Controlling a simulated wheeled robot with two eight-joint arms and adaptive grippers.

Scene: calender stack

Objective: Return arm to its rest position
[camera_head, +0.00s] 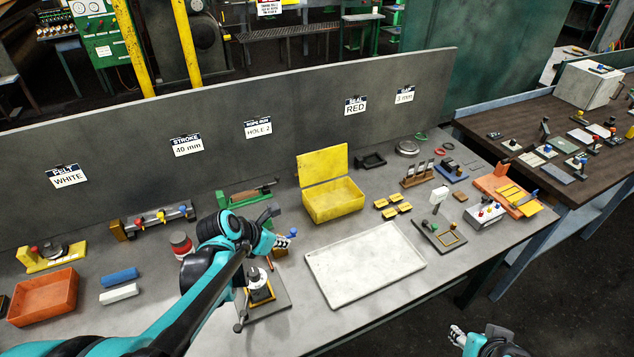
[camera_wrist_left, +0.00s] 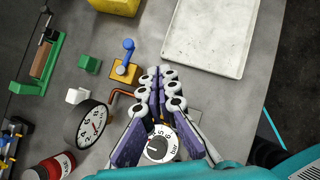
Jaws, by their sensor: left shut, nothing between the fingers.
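My left arm reaches in from the lower left in the head view. My left gripper (camera_head: 268,242) is above the grey bench, with its fingers closed together and empty. In the left wrist view the fingers (camera_wrist_left: 164,75) are side by side over the bench, with nothing between them. A yellow-orange block with a blue knob (camera_wrist_left: 126,70) is just left of the fingertips. A white dial (camera_wrist_left: 160,147) shows partly hidden between the finger bases. My right gripper (camera_head: 457,334) is at the bottom edge of the head view, off the bench; its fingers are too small to judge.
An open yellow box (camera_head: 333,203) and a white tray (camera_head: 330,288) are right of the left gripper. A small press-like device (camera_head: 261,287) stands just below it. A red-and-black can (camera_head: 181,243) is to its left. An orange bin (camera_head: 43,298) is far left.

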